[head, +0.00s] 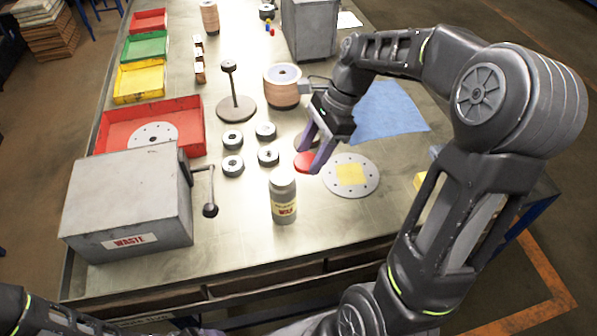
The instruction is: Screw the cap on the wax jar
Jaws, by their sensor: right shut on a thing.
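A grey waste box (125,205) with a crank handle stands left of the jar. Several dark rings (232,165) lie behind the jar. A perforated disc (369,185) with a yellow square lies right. A red tray (190,125) stands at the left. Bare bench surrounds the jar.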

